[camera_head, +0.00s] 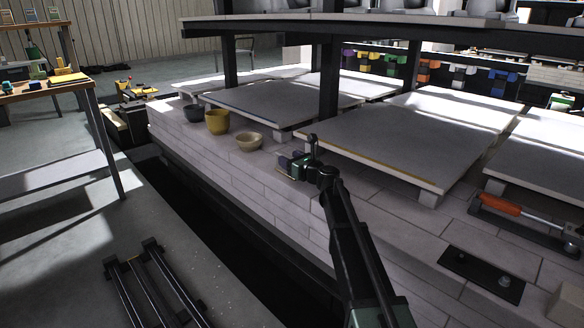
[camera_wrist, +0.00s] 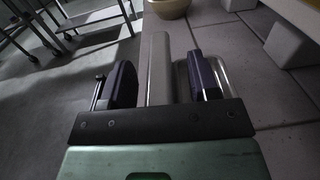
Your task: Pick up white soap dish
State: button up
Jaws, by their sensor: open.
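In the wrist view my gripper (camera_wrist: 160,82) is open, with its dark finger pads apart. A pale, long, smooth-edged thing (camera_wrist: 156,65) shows between the fingers and looks like the white soap dish. The finger pads and gripper body frame it, and I cannot tell whether either pad touches it. In the head view my gripper (camera_head: 296,164) is low over the brick ledge, right of the cream bowl. I cannot make out the soap dish in that view; my gripper may hide it.
A cream bowl (camera_head: 249,141), a yellow pot (camera_head: 217,121) and a dark bowl (camera_head: 193,113) stand left of my gripper on the ledge (camera_head: 240,175). Raised slabs (camera_head: 400,135) and a dark post (camera_head: 329,80) stand behind. An orange-handled tool (camera_head: 500,204) lies right.

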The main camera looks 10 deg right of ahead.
grip_shut()
dwell(0.4)
notch_tip(320, 180, up, 20)
jog(key=p, duration=2)
